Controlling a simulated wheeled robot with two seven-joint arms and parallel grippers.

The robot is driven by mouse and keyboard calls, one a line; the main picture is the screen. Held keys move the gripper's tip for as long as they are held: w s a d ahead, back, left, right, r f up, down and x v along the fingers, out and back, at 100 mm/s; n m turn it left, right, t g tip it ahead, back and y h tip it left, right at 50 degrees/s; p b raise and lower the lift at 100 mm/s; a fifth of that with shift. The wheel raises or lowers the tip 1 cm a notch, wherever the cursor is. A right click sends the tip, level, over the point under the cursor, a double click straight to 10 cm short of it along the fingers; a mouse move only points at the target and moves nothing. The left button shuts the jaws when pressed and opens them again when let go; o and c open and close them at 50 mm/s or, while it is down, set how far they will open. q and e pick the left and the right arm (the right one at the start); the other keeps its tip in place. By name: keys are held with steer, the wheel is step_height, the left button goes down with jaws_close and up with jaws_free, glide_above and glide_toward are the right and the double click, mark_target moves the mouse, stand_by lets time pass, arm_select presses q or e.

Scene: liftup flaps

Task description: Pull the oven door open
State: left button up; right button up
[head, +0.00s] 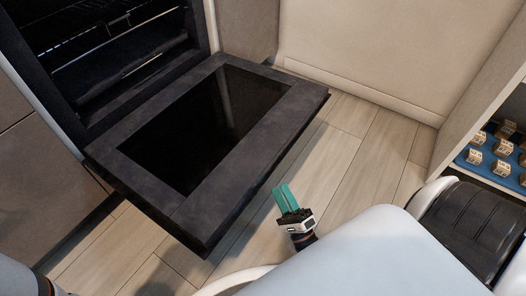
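The oven door (285,110) is dark grey with a black glass panel and is swung down wide open, lying about flat in front of the oven (85,65). The oven cavity is exposed, with wire racks inside. My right gripper (282,188), with teal fingers, is to the right of the door's near corner, apart from the door. Its fingers are close together with nothing between them. My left gripper is not in view.
Beige cabinet fronts (360,45) stand beyond the door, and a brown cabinet front (35,180) is at the left. An open shelf with a blue tray (487,166) of small boxes is at the right. Wooden floor (340,150) is clear between them.

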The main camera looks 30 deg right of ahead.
steer(key=shift+p+x, duration=1)
steer(key=shift+x, duration=4.3)
jaws_close()
